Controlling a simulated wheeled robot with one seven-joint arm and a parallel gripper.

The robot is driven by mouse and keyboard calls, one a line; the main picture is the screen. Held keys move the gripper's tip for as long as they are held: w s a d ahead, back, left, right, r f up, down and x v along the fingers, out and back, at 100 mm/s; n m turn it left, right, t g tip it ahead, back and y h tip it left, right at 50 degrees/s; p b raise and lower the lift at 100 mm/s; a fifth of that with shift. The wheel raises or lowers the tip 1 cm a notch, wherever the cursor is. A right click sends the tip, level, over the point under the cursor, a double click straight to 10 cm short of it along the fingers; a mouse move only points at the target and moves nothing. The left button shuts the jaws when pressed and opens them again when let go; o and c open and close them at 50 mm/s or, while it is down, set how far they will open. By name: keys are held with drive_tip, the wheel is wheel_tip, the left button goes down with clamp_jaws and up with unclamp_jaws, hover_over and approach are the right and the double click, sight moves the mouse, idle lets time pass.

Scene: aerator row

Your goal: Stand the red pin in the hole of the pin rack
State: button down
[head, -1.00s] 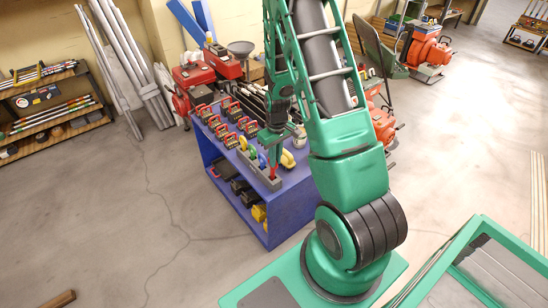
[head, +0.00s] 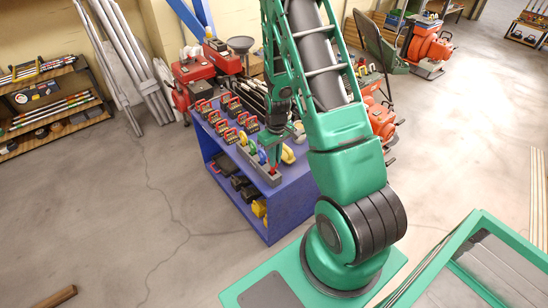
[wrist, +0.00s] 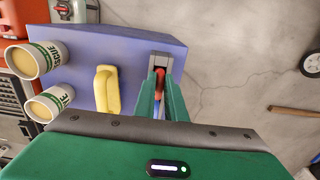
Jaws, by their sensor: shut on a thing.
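The red pin (wrist: 160,78) is between the two green fingertips of my gripper (wrist: 161,92) in the wrist view. My gripper is shut on it. In the head view the red pin (head: 272,166) shows small and roughly upright below my gripper (head: 273,153), at the near end of the grey pin rack (head: 273,178). The pin rack (wrist: 160,61) also shows just beyond the pin in the wrist view. The pin's lower end is hidden, so I cannot tell whether it is in the hole. Yellow, green and blue pieces stand along the rack behind my gripper.
The rack is on a blue bench (head: 285,205). A yellow handle-shaped thing (wrist: 106,90) and two cans (wrist: 38,60) are beside it. Several red-and-black items (head: 230,135) stand farther back. The floor left of the bench is clear.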

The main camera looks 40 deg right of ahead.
drive_tip(key=shift+f, duration=0.25)
drive_tip(key=c, duration=1.7)
unclamp_jaws()
drive_tip(key=shift+c, duration=0.2)
wheel_tip(320, 180, up, 11)
drive_tip(key=shift+f, duration=0.15)
drive_tip(key=shift+d, duration=0.1)
